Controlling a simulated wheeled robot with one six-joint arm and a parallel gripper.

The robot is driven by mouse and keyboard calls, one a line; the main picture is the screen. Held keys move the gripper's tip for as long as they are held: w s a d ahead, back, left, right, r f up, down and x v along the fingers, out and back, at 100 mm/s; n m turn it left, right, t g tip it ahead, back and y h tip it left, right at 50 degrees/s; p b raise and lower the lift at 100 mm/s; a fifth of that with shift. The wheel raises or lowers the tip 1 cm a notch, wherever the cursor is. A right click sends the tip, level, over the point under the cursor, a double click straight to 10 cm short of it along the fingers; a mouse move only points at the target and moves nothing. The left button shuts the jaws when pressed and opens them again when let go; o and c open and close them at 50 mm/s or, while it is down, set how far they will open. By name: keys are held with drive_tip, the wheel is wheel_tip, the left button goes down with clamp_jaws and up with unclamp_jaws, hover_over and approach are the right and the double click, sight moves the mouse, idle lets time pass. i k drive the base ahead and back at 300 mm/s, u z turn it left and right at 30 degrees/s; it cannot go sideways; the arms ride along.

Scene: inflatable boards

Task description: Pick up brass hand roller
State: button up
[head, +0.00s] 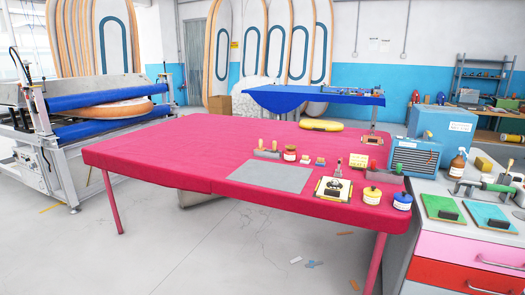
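The brass hand roller cannot be made out for certain at this size. A small dark tool (333,187) lies on a pale yellow-edged pad near the front right of the pink-covered table (180,150); its kind is unclear. Small wooden-handled tools (268,145) stand in a grey holder towards the table's middle. A small upright metallic item (338,169) stands behind the pad, too small to name. My gripper is not in view.
Jars with yellow (372,195) and blue (402,200) lids stand at the table's right corner. A grey mat (270,176) lies left of the pad. The table's left half is clear. A drawer cabinet (460,250) stands close at right, a roller machine (90,110) at left.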

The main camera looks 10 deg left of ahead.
sight(274, 143)
drive_tip(key=u, duration=0.7)
drive_tip(key=i, duration=0.8)
drive_tip(key=u, duration=1.1)
drive_tip(key=i, duration=1.95)
drive_tip(key=z, duration=1.15)
drive_tip(key=i, duration=0.9)
drive_tip(key=z, duration=0.95)
